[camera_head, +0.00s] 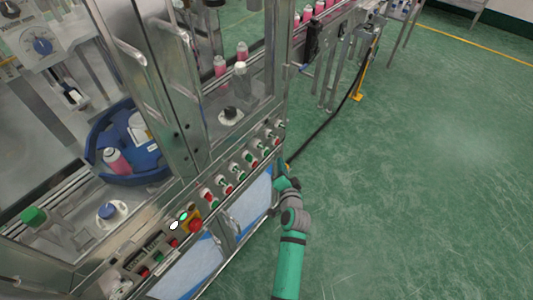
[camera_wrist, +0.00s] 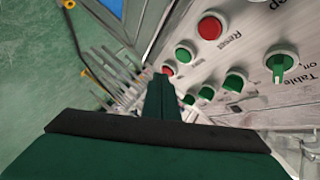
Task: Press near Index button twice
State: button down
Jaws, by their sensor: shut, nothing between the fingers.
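The machine's sloped steel control panel carries a row of buttons and knobs, seen in the head view and close up in the wrist view. In the wrist view a red button (camera_wrist: 210,27) sits by the word "Reset", with a green button (camera_wrist: 183,53) beyond it and a smaller-looking red button (camera_wrist: 168,70) farther along. No Index label is readable. My gripper (camera_wrist: 160,82) is shut and empty, its tips appearing beside the farther buttons; I cannot tell whether they touch. In the head view my gripper (camera_head: 282,166) is at the panel's right end, partly hidden by my wrist.
Green selector knobs (camera_wrist: 283,62) stand out from the panel, one by "Table on". A red emergency button (camera_head: 195,224) is at the panel's lower left. Glass doors with steel handles (camera_head: 140,75) rise behind. Open green floor lies right; a black cable (camera_head: 325,127) crosses it.

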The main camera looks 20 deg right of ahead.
jog(key=shift+s+d, duration=0.5)
jog(key=shift+s, duration=0.2)
dwell(0.6)
jog(key=s+a+f+n, duration=0.3)
jog(key=s+a, duration=0.4)
jog(key=s, duration=0.3)
jog(key=s+a+f+n, duration=0.2)
jog(key=s+a, duration=0.5)
jog(key=s, duration=0.3)
jog(key=s+a+r+n+y, duration=0.1)
jog(key=s+a+r+n, duration=0.2)
jog(key=s, duration=0.4)
jog(key=s+a+r+n, duration=0.2)
jog(key=s+a+r, duration=0.1)
jog(key=s+r, duration=0.2)
jog(key=s+a+r+n+y, duration=0.1)
jog(key=s+a+r+n, duration=0.2)
jog(key=s, duration=0.6)
notch_tip(320, 180, up, 2)
jog(key=shift+s+a+r+n+y, duration=0.1)
jog(key=shift+s+a+n+y, duration=0.2)
jog(key=shift+a, duration=0.2)
